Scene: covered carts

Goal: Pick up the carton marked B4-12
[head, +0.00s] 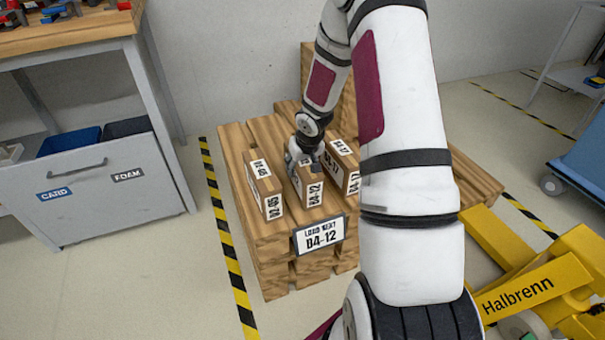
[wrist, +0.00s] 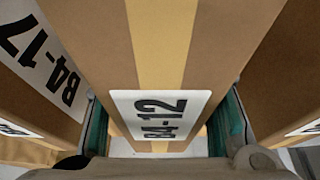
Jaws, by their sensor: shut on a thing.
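The carton marked B4-12 (head: 301,186) is a brown box in the middle of a short row on a wooden pallet (head: 277,250). In the wrist view the same carton (wrist: 215,45) fills the space between my fingers, with yellow tape and its B4-12 label facing the camera. My gripper (head: 306,160) is over the carton from above and shut on it; teal finger pads press on both sides in the wrist view (wrist: 165,125). The carton appears upright at pallet level; whether its base touches the pallet is hidden.
A carton (head: 262,188) stands close on the left, and the B4-17 carton (head: 344,168) close on the right. A sign (head: 319,235) hangs on the pallet front. A yellow pallet truck (head: 545,285) is at right, a grey workbench (head: 115,180) at left. My arm hides part of the pallet.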

